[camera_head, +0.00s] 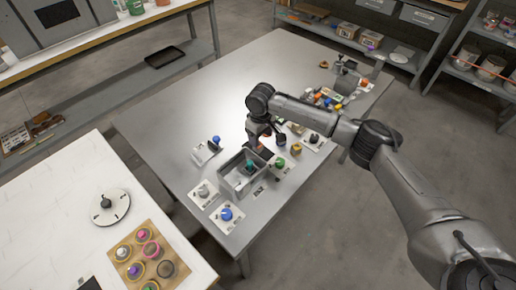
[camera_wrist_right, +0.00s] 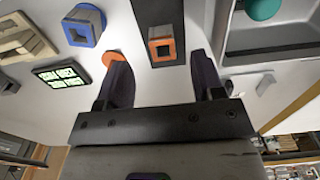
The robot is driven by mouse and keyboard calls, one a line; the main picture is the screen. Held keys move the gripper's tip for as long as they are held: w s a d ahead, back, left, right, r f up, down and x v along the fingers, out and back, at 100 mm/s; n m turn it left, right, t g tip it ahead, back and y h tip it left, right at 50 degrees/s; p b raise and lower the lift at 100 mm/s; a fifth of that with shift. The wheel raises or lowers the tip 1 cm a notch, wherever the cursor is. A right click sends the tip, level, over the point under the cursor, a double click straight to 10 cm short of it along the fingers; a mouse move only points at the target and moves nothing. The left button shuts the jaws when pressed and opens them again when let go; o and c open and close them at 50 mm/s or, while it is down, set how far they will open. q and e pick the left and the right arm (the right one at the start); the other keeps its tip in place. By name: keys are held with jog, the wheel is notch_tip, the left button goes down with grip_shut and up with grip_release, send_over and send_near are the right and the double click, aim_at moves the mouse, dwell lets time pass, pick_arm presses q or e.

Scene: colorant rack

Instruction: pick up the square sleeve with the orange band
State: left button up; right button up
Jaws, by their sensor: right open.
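The square sleeve with the orange band (camera_wrist_right: 163,45) shows in the right wrist view, grey with an orange rim around its square opening. My right gripper (camera_wrist_right: 160,75) is open, with one dark finger to the left of the sleeve and one to the right. The fingers appear apart from the sleeve, and nothing is held. In the head view my right gripper (camera_head: 256,142) is over the grey table beside the grey bin; I cannot make out the sleeve there. My left gripper is not in view.
A blue-rimmed square sleeve (camera_wrist_right: 83,25), an orange round piece (camera_wrist_right: 112,57) and a dark label display (camera_wrist_right: 62,75) are near the left finger. A grey bin (camera_head: 229,180) with a green-topped item stands close by. The table's far left part is clear.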

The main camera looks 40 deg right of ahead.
aim_at(260, 146)
jog(key=shift+f, duration=0.5)
notch_tip(260, 146, down, 4)
jog(key=shift+w+a+b, duration=0.1)
jog(key=shift+a+b, duration=0.05)
jog(key=shift+b, duration=0.85)
jog(key=shift+f, duration=0.3)
jog(key=shift+c, duration=0.3)
jog(key=c, duration=0.9)
jog(key=shift+c, duration=0.2)
